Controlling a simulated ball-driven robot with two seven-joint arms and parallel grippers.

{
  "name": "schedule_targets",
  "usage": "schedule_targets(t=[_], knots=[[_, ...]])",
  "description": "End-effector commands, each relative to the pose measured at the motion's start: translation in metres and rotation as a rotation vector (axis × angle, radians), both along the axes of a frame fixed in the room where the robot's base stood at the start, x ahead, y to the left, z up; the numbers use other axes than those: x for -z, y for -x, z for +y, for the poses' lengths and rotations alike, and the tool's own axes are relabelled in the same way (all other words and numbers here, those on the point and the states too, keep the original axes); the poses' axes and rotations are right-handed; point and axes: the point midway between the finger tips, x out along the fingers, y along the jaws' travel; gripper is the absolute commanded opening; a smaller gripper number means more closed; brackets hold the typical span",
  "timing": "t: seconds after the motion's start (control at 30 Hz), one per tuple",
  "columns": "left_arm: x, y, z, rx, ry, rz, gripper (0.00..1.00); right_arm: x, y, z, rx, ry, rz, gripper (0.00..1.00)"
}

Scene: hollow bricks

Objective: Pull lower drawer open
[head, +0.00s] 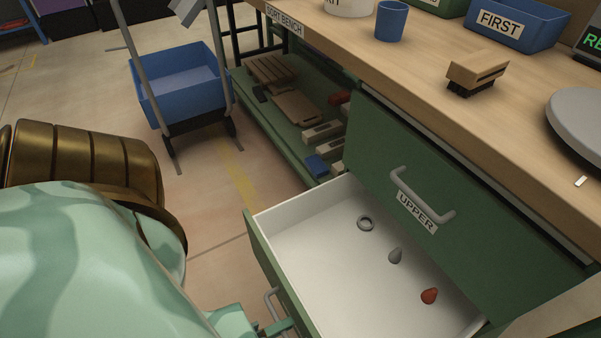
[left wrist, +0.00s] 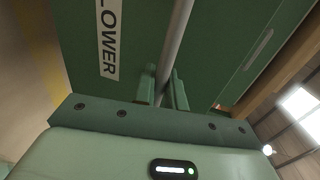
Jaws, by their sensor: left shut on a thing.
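The lower drawer (head: 310,207) of the green bench stands pulled out, showing its white inside. Its front with the LOWER label (left wrist: 108,38) fills much of the left wrist view. My left gripper (head: 279,326) is at the drawer's front, partly cut off by the bottom edge. In the left wrist view its two fingers (left wrist: 166,92) are shut around the grey bar handle (left wrist: 178,45), which also shows in the head view (head: 270,296). A dark ring (head: 366,223), a grey cone-like piece (head: 396,256) and a red one (head: 429,296) lie inside. My right gripper is not in view.
The upper drawer (head: 375,150) is closed above. A blue cart (head: 178,85) stands at the upper left. The lower shelf (head: 270,118) holds bricks and boards. The benchtop (head: 440,55) carries a brush (head: 477,72) and a blue cup (head: 391,21). Floor left of the drawer is clear.

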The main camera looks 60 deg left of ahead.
Motion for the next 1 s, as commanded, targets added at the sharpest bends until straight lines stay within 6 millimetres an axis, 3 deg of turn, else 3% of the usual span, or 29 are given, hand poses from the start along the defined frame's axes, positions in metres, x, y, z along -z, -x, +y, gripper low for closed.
schedule_targets(t=[0.2, 0.63, 0.67, 0.7, 1.0], knots=[[0.001, 0.017, 0.000, 0.001, 0.000, 0.005, 0.00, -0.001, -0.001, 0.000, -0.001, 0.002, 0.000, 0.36], [0.001, 0.020, 0.000, 0.001, 0.000, 0.004, 0.00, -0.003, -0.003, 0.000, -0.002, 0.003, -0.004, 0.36], [0.001, 0.020, 0.000, 0.001, 0.000, 0.004, 0.18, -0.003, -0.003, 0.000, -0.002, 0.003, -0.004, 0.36], [0.001, 0.020, 0.000, 0.000, 0.000, 0.004, 0.29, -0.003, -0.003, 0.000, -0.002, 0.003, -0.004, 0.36], [0.000, 0.020, 0.000, 0.000, -0.001, 0.002, 0.30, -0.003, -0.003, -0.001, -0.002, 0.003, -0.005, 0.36]])
